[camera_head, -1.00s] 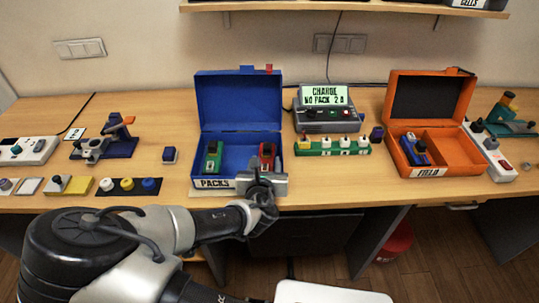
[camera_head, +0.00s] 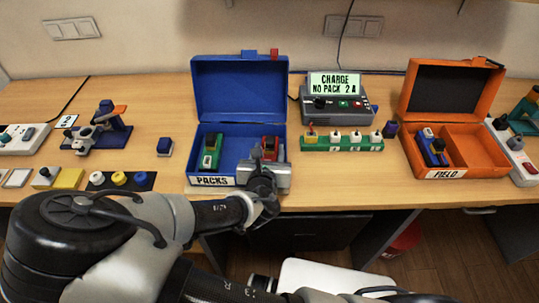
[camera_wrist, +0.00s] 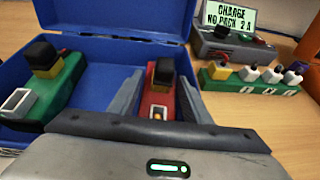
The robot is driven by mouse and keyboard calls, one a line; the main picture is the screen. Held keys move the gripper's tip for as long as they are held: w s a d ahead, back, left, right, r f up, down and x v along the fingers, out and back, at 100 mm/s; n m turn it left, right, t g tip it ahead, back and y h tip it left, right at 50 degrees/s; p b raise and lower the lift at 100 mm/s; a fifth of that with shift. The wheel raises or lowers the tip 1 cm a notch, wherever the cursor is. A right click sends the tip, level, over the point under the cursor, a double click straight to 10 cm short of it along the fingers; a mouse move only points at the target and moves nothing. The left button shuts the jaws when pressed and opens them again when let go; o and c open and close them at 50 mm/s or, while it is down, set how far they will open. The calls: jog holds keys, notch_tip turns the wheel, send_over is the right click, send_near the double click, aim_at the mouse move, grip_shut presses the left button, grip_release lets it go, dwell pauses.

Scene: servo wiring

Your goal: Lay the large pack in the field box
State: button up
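The open blue box labelled PACKS (camera_head: 214,181) holds a green pack (camera_head: 211,150) on its left and a red pack (camera_head: 270,149) on its right. Both have dark tops in the wrist view, where the green pack (camera_wrist: 50,88) looks wider than the red pack (camera_wrist: 160,97). My gripper (camera_wrist: 157,95) is over the box's front right, its fingers open on either side of the red pack; contact is unclear. The open orange box labelled FIELD (camera_head: 484,153) stands at the right. A blue pack (camera_head: 432,150) lies in its left compartment; its right compartment is empty.
A charger (camera_head: 339,112) reading "CHARGE NO PACK 2 A" and a green strip (camera_head: 342,144) with several capped posts stand between the boxes. A dark small block (camera_head: 390,130) sits beside the orange box. The raised blue lid (camera_head: 240,90) stands behind the packs.

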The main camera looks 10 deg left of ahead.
grip_shut()
jog(key=shift+r, duration=0.15)
